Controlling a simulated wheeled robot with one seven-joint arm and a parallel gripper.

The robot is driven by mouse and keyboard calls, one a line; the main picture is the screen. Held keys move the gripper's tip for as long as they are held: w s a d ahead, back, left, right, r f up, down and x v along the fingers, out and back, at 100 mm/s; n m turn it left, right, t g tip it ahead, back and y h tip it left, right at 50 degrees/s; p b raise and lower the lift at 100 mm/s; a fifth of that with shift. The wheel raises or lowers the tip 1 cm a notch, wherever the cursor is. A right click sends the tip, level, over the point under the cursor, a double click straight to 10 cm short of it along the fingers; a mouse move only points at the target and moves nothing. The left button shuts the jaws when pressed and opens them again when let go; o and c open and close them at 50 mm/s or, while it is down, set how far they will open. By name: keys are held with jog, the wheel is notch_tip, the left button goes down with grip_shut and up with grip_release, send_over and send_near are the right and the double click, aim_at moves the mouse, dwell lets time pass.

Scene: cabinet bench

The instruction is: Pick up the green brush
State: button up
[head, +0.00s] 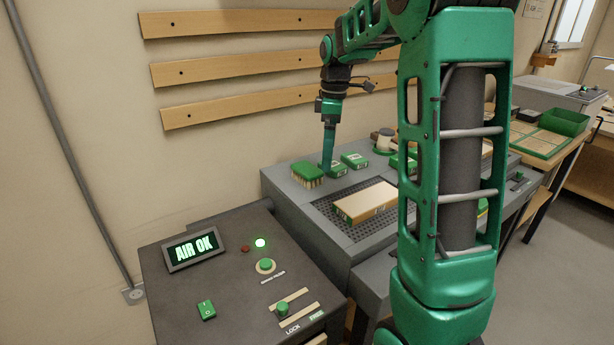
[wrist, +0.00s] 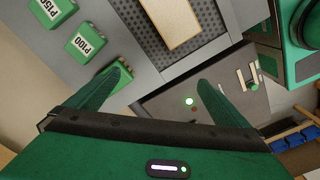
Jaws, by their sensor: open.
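The green brush (head: 307,176) has a green top and pale bristles. It sits at the back left of the grey bench in the head view. My gripper (head: 327,163) points down just right of the brush, near a small green block (head: 338,170). In the wrist view my gripper (wrist: 162,80) has its two fingers spread apart with nothing held between them.
Green blocks marked P100 (wrist: 86,44) and P150 (wrist: 52,8) lie near. A pale board (head: 366,202) lies on the perforated grille (head: 335,213). A dark control panel (head: 230,275) with an AIR OK display stands front left. Wooden rails (head: 235,72) are on the wall behind.

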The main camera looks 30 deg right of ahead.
aim_at(307, 167)
jog(key=w+f+n, duration=0.1)
jog(key=w+n, duration=0.1)
jog(key=w, duration=0.2)
jog(key=w+d+f+n, duration=0.1)
jog(key=w+n, duration=0.2)
jog(key=w, duration=0.1)
jog(key=w+f+n, duration=0.1)
jog(key=w+n, duration=0.2)
jog(key=w, duration=0.1)
jog(key=shift+w+d+f, duration=0.15)
jog(key=shift+w+f, duration=0.2)
jog(key=shift+w, duration=0.05)
jog(key=shift+w+f+n, duration=0.2)
jog(key=shift+w+n, duration=0.1)
jog(key=shift+w, duration=0.05)
jog(key=shift+w+f, duration=0.1)
jog(key=shift+f, duration=0.25)
notch_tip(307, 167, down, 5)
jog(key=shift+r, duration=0.1)
jog(key=shift+w+d+f, duration=0.15)
jog(key=shift+f, duration=1.2)
jog(key=shift+w+d+f, duration=0.1)
jog(key=shift+f, duration=1.2)
jog(key=c, duration=1)
